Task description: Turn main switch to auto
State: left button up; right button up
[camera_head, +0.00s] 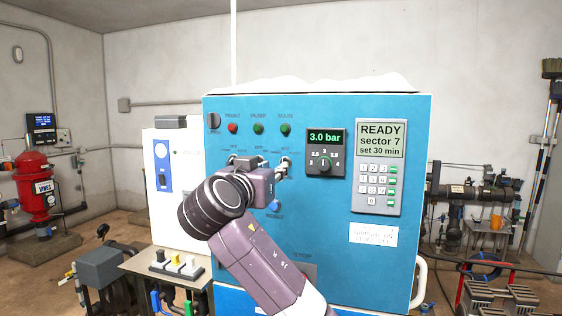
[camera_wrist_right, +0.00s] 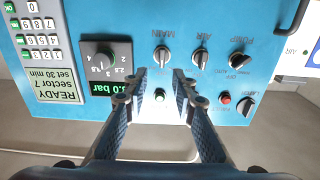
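The blue control cabinet (camera_head: 330,240) stands in front of me. Its main switch (camera_wrist_right: 161,57), a dark rotary knob under the upside-down word MAIN, shows in the right wrist view with its handle roughly vertical. My right gripper (camera_wrist_right: 159,74) is open, with one fingertip on either side of the knob in that picture. I cannot tell whether the fingers touch it. In the head view my right gripper (camera_head: 268,176) is in front of the switch row and hides much of it. The main switch's position marks are too small to read. My left gripper is not in view.
Beside the main switch are the air switch (camera_wrist_right: 200,58) and the pump switch (camera_wrist_right: 239,60). A pressure dial (camera_head: 324,163) reading 3.0 bar and a keypad (camera_head: 378,187) are to the right. A white cabinet (camera_head: 165,215) and a small table (camera_head: 140,263) stand left.

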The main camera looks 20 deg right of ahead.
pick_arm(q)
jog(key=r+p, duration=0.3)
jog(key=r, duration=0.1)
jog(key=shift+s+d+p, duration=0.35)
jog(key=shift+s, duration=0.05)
pick_arm(e)
jog(key=x, duration=0.7)
jog(key=shift+w+f, duration=0.2)
jog(key=shift+w, duration=0.05)
jog(key=shift+c, duration=0.6)
grip_shut()
